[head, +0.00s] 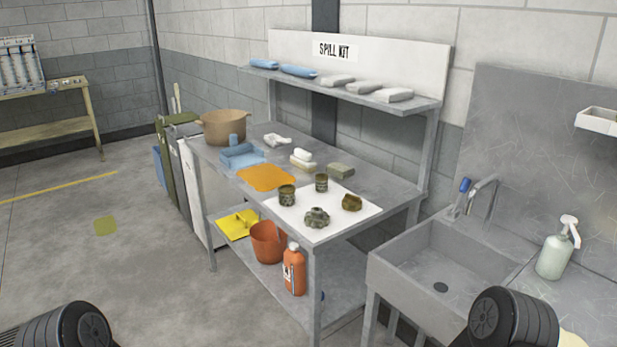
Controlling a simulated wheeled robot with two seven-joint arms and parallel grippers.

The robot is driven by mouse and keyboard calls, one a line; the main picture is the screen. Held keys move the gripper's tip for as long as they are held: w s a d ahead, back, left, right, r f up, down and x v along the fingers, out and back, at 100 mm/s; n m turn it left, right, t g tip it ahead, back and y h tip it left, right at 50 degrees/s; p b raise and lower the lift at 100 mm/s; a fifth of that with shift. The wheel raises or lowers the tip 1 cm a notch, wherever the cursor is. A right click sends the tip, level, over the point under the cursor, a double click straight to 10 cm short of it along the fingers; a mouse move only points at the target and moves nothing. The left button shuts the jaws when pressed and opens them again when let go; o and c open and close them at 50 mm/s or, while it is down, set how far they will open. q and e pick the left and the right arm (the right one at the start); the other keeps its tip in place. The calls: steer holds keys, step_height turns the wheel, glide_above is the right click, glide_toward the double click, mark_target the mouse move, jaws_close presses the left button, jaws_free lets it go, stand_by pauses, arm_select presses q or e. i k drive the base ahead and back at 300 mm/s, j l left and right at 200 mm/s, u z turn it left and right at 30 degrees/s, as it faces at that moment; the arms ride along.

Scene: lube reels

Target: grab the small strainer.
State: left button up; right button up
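Two dark olive, can-shaped pieces stand upright on a white sheet (345,222) on the metal table. The nearer one (286,195) looks larger, and the farther one (321,182) looks smaller. Two lumpy olive-brown pieces lie on the same sheet, one near the front edge (317,218) and one to the right (352,203). I cannot tell for sure which of these is the small strainer. Neither gripper is in view; only dark rounded parts of my arms show at the bottom corners.
A shelf (340,89) overhangs the table's back. A sink (440,265) stands to the right. Open floor (100,260) lies left.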

mark_target(321, 179)
steer(key=i+j, duration=1)
steer(key=j, duration=0.25)
steer(key=i+j, duration=0.5)
steer(key=i+j+z, duration=0.1)
steer(key=i+j, duration=0.4)
steer(key=j, duration=0.2)
steer(key=z, duration=2.1)
